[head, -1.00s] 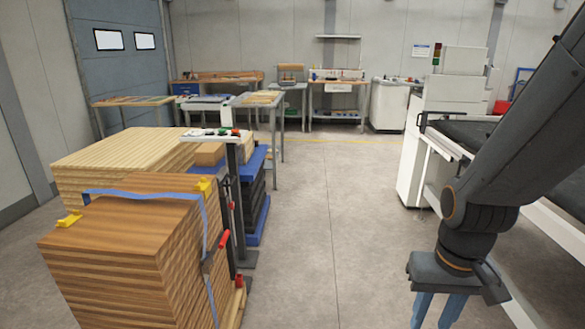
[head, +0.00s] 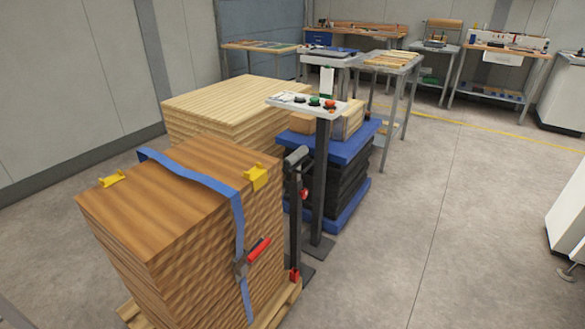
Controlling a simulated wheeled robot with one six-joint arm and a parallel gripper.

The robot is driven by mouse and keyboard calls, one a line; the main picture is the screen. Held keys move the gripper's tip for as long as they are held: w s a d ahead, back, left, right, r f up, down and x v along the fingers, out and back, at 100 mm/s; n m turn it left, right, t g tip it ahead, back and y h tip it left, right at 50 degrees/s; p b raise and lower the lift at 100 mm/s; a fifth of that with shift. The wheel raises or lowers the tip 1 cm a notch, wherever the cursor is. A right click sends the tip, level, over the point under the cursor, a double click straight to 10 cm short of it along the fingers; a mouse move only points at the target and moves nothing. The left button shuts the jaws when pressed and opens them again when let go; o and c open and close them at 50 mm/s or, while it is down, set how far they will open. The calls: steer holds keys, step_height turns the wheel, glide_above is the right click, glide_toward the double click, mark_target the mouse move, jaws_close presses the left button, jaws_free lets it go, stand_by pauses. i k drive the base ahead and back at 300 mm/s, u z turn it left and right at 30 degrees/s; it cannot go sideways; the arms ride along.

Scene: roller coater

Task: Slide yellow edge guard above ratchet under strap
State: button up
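A tall stack of brown wooden panels (head: 165,205) stands on a pallet at the left. A blue strap (head: 190,174) runs across its top, bends over the right edge and hangs down the side. The ratchet (head: 250,258), with a red handle, sits on the strap on that side. One yellow edge guard (head: 256,177) lies on the top right edge, beside the strap and above the ratchet; I cannot tell whether it touches the strap. A second yellow edge guard (head: 112,178) lies near the left edge, apart from the strap. My gripper is out of view.
A control post with buttons (head: 318,105) and a dark upright (head: 294,215) stand right behind the stack. A paler panel stack (head: 230,108) and a blue-topped pile (head: 335,150) are behind. The floor (head: 430,220) to the right is clear.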

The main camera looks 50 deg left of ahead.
mark_target(258, 177)
steer(key=u, duration=0.55)
steer(key=i, duration=1)
steer(key=u, duration=1.25)
steer(key=i, duration=0.25)
steer(key=u, duration=0.1)
